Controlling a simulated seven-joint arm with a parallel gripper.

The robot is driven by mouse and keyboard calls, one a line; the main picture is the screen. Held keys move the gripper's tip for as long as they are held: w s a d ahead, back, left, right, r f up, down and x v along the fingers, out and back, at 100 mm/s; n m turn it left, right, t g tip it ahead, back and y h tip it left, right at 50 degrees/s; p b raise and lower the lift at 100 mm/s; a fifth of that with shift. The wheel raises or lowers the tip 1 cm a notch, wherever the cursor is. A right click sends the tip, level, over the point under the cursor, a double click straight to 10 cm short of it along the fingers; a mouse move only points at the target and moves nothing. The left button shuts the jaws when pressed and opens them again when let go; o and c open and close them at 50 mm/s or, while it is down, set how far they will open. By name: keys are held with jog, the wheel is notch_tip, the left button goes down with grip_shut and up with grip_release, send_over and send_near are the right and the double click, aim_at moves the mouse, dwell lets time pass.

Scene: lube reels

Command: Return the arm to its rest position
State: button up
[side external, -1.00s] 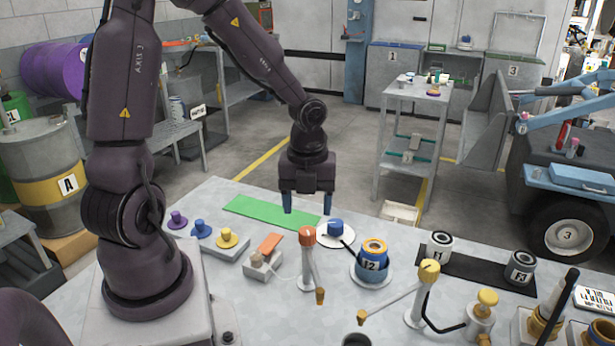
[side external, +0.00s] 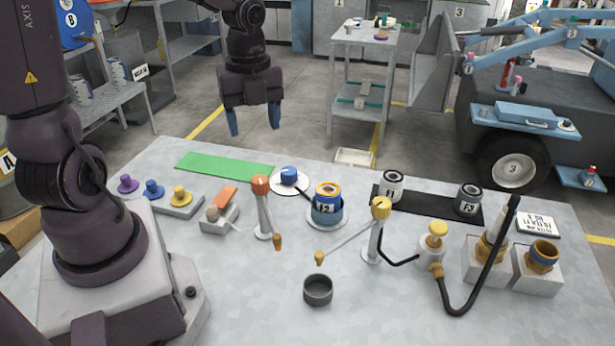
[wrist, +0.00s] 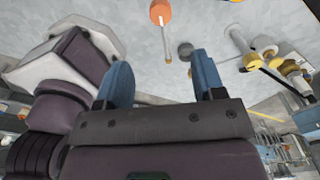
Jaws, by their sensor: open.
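My gripper (side external: 254,122) hangs above and beyond the far edge of the table (side external: 130,290) in the side view, over the green mat's far side. Its two blue fingers are apart with nothing between them. In the wrist view, my gripper (wrist: 160,85) also shows its fingers spread and empty, with the grey tabletop beyond. My gripper touches nothing that I can see.
The green mat (side external: 225,166) lies bare. An orange-topped post (side external: 262,205), a yellow-topped post (side external: 377,225), the blue container 12 (side external: 327,205) and a grey cup (side external: 317,290) stand on the table. A cart (side external: 365,60) stands behind. Air around my gripper is clear.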

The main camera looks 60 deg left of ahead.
jog(key=s+d+r+n+t, duration=0.2)
jog(key=s+d+r+n, duration=0.2)
jog(key=n, duration=0.6)
jog(key=s+d+r+n+t, duration=0.3)
jog(key=r+n, duration=0.3)
jog(key=n, duration=0.3)
jog(key=shift+s+d+n+t, duration=0.3)
jog(key=shift+s+d+n, duration=0.15)
jog(key=shift+d, duration=0.2)
jog(key=shift+r, duration=0.1)
